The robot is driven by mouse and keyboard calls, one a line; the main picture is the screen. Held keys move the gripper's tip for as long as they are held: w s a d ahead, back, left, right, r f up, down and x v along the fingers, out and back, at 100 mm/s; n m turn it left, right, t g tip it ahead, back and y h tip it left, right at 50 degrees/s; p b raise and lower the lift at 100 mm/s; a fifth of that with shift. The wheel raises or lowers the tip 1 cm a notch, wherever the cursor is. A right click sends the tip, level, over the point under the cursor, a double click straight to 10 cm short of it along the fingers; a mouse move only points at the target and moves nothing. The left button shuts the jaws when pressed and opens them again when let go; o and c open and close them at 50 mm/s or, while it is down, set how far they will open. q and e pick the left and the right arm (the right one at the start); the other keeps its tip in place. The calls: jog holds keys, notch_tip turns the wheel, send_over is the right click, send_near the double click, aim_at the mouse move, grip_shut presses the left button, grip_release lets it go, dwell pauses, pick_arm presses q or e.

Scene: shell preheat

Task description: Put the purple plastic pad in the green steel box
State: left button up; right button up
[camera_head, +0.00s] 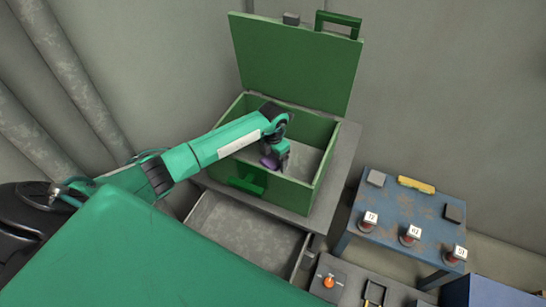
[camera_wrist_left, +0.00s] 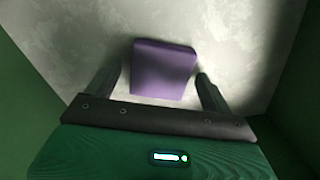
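The green steel box (camera_head: 322,132) stands with its lid (camera_head: 297,62) raised and a pale floor inside. My left arm reaches over its left wall, and my left gripper (camera_head: 277,160) is down inside the box. The purple plastic pad (camera_head: 269,162) is inside the box at the gripper, partly hidden by it. In the left wrist view the pad (camera_wrist_left: 163,70) lies against the pale floor between the two spread fingers (camera_wrist_left: 160,88), with a gap showing on its left side. Whether it touches the right finger is unclear. My right gripper is not in view.
An open drawer (camera_head: 243,226) is below the box. A blue table (camera_head: 398,212) to the right holds several numbered items, a yellow block (camera_head: 416,185) and grey pads. A panel with an orange knob (camera_head: 329,282) is at the bottom. Walls stand behind.

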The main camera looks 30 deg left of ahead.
aim_at(273, 160)
pick_arm(q)
notch_tip(273, 160, up, 12)
jog(key=shift+r+p, duration=0.15)
jog(key=shift+p, duration=0.3)
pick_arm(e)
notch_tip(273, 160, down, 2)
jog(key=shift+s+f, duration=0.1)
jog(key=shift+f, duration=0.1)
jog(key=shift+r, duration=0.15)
